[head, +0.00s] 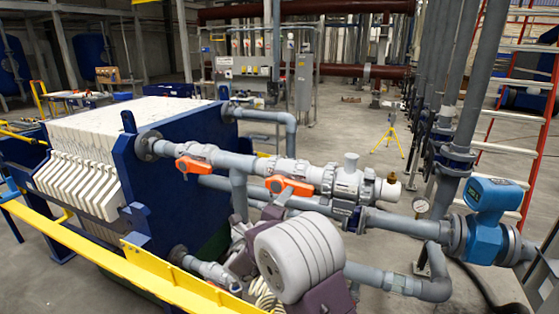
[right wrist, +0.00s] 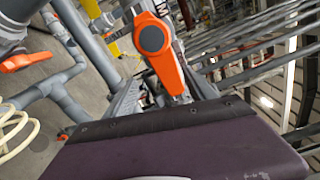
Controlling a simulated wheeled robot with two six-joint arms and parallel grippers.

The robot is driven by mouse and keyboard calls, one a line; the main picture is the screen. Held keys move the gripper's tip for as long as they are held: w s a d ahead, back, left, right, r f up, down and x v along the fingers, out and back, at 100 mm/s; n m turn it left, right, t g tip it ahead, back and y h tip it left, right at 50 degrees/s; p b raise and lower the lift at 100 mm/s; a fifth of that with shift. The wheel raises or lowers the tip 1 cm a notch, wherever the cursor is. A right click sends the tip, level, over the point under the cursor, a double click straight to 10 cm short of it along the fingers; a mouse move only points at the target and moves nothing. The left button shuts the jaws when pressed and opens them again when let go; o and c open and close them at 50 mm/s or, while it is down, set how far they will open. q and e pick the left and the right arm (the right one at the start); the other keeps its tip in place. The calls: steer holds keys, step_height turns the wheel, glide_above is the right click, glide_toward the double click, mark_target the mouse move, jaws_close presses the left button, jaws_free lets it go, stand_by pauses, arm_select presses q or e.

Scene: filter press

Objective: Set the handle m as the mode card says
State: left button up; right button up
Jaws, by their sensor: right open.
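Two orange valve handles sit on the grey pipework in the head view. One handle (head: 195,168) is on the left, near the blue end plate. The other handle (head: 290,186) is in the middle, beside my right gripper (head: 270,212). In the right wrist view this nearer handle (right wrist: 158,45) has a round hub, and its arm points down toward my open right gripper (right wrist: 165,95). I cannot tell whether they touch. The farther handle (right wrist: 22,60) shows at the left edge there. I see no readable mode card. My left gripper is out of view.
The filter press (head: 190,125) with white plates stands on the left, behind a yellow rail (head: 165,275).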

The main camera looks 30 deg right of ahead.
mark_target(295, 194)
steer(key=w+d+n, duration=0.1)
steer(key=d, duration=0.1)
steer(key=w+d+p, duration=0.1)
steer(key=w+d, duration=0.1)
steer(key=w+d+r+n, duration=0.1)
steer(key=d, duration=0.1)
steer(key=shift+w+n+p, duration=0.3)
steer(key=shift+p, duration=0.05)
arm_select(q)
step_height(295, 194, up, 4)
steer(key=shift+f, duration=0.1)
arm_select(e)
steer(key=shift+s, duration=0.1)
